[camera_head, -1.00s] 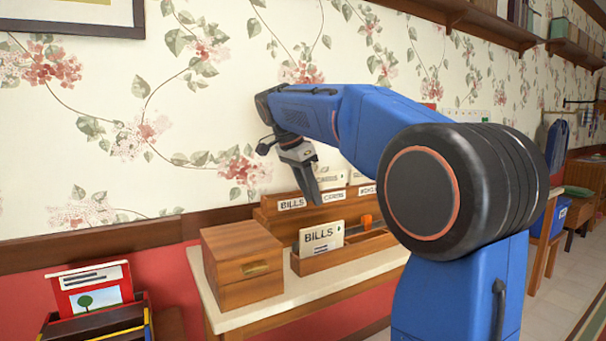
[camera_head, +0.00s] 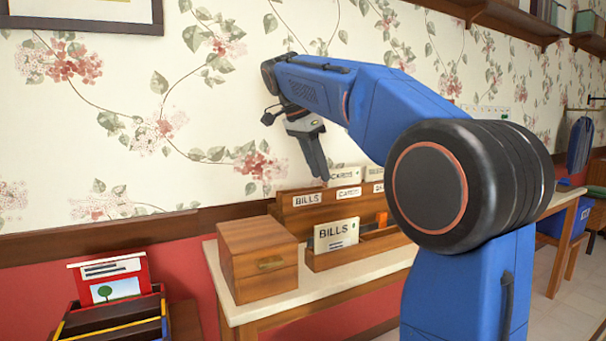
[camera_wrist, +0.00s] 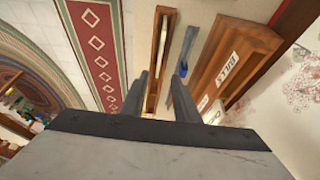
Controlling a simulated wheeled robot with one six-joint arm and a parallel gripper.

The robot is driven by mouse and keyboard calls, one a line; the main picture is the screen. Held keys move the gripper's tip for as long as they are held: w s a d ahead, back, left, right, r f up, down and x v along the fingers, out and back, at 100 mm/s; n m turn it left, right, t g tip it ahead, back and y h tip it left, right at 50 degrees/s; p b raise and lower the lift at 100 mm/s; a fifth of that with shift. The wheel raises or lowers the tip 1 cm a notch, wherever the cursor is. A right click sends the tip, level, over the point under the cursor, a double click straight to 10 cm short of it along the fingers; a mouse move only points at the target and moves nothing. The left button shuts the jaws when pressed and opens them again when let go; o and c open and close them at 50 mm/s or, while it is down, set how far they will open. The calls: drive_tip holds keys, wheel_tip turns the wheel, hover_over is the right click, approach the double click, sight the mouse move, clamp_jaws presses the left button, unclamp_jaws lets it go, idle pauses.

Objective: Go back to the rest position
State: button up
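My gripper (camera_head: 320,172) hangs from my raised blue arm, pointing down above the wooden letter organizer (camera_head: 300,224) on the table. In the wrist view its two dark fingers (camera_wrist: 161,78) stand apart with nothing seen held between them. The organizer has labelled slots with cards in them. In front of it a small wooden tray (camera_head: 325,262) holds a white "BILLS" card (camera_head: 337,235). The gripper touches neither, as far as I can see.
A closed wooden box (camera_head: 258,262) sits left of the tray on the pale tabletop (camera_head: 240,312). A colourful rack (camera_head: 110,312) with a red card stands lower left. The floral wall (camera_head: 200,120) is close behind my arm. Wooden shelves (camera_head: 500,22) hang upper right.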

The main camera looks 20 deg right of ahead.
drive_tip(key=s+a+f+n+t+y, duration=0.1)
drive_tip(key=s+a+f+n, duration=0.2)
drive_tip(key=s+f+n, duration=0.3)
drive_tip(key=s+a+f+n+t+y, duration=0.2)
drive_tip(key=s+f+n, duration=0.3)
drive_tip(key=s+f, duration=0.9)
drive_tip(key=s+a+f+n+t+y, duration=0.1)
drive_tip(key=s+a+f+n, duration=0.3)
drive_tip(key=s+f, duration=0.6)
wheel_tip(320, 180, down, 3)
drive_tip(key=n, duration=0.2)
drive_tip(key=shift+s+n+t, duration=0.25)
drive_tip(key=shift+n+t, duration=0.05)
